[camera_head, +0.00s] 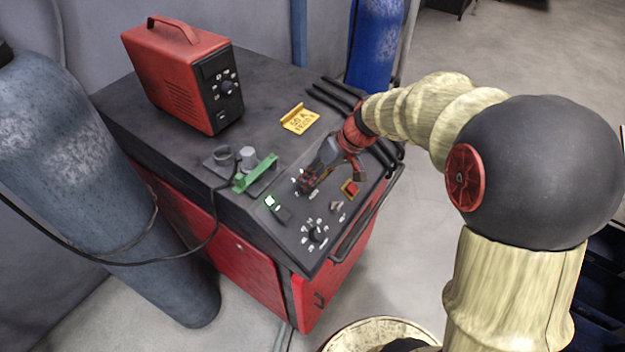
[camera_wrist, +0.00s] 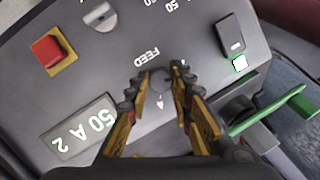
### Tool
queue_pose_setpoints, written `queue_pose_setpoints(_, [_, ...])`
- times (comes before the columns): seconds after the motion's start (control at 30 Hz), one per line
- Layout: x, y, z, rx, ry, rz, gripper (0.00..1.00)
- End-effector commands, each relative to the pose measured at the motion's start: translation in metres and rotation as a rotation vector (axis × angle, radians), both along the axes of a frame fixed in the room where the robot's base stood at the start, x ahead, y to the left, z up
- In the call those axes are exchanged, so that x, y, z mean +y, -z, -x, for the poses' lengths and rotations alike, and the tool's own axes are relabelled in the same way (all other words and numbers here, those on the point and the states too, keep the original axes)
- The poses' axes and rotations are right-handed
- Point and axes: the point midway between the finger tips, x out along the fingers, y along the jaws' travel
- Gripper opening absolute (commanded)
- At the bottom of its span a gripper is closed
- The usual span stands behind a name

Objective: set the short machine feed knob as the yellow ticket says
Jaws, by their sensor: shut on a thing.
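The yellow ticket (camera_head: 299,118) stands on the black cabinet top. Its upper line reads "50 A"; the lower line is too small to read surely. My gripper (camera_head: 304,187) reaches down to the sloped control panel of the low red-and-black machine (camera_head: 290,228). In the wrist view my gripper (camera_wrist: 162,98) is shut on the dark feed knob (camera_wrist: 160,84), beside the upside-down word FEED. The fingers hide most of the knob and its scale; a few white marks show around it. The knob's pointer setting cannot be told.
A second black knob with white marks (camera_head: 315,235), a red button on yellow (camera_head: 350,188) and a green-lit switch (camera_head: 278,207) surround the gripper. A green clamp (camera_head: 255,172) lies close at left. A red welder box (camera_head: 185,75) stands behind. Gas cylinders flank the cabinet.

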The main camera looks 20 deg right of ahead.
Motion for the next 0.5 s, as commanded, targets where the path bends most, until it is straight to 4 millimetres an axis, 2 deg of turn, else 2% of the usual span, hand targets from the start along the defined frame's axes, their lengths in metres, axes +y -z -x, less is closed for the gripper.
queue_pose_setpoints(0.5, [-0.0017,0.0009,0.0002,0.17,0.37,-0.235,0.0])
